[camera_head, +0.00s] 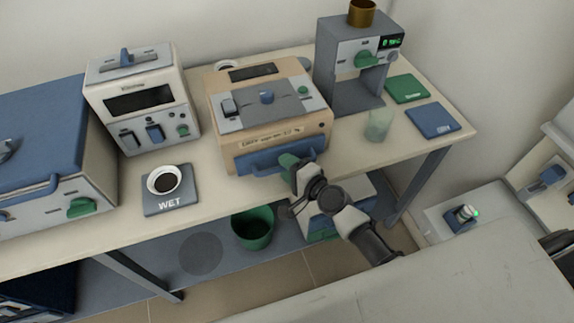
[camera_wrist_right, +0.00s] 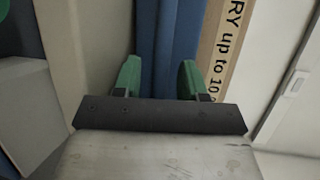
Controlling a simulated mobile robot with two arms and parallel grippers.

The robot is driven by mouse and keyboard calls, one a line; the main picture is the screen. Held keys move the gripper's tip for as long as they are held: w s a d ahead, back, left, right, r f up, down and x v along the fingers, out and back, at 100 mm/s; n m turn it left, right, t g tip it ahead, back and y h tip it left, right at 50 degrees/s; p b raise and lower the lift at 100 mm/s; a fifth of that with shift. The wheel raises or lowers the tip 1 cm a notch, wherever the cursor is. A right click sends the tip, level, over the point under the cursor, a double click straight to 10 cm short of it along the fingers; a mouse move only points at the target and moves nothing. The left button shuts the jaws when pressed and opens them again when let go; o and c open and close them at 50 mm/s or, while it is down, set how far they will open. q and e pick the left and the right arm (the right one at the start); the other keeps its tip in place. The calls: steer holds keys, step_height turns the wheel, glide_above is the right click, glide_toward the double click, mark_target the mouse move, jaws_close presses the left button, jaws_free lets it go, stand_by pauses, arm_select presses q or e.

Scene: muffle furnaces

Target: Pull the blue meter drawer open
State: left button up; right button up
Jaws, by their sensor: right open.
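The blue drawer front (camera_head: 256,164) is a wide blue bar low on the front of a tan meter box (camera_head: 225,147). It appears close to the box's front face. My right gripper (camera_head: 291,161) reaches up to its right half from the front. In the right wrist view the blue bar (camera_wrist_right: 165,40) runs between the two green fingers of the right gripper (camera_wrist_right: 160,80). The fingers are open, one on each side of the bar, with no clear grip on it. The tan face with black lettering (camera_wrist_right: 222,45) lies right of the bar. My left gripper is not in view.
Under the table's front edge are a green bin (camera_head: 253,230) and a pale box.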

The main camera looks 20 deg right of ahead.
steer(key=shift+w+a+f, duration=0.1)
steer(key=shift+w, duration=0.1)
jaws_close()
steer(key=shift+s, duration=0.15)
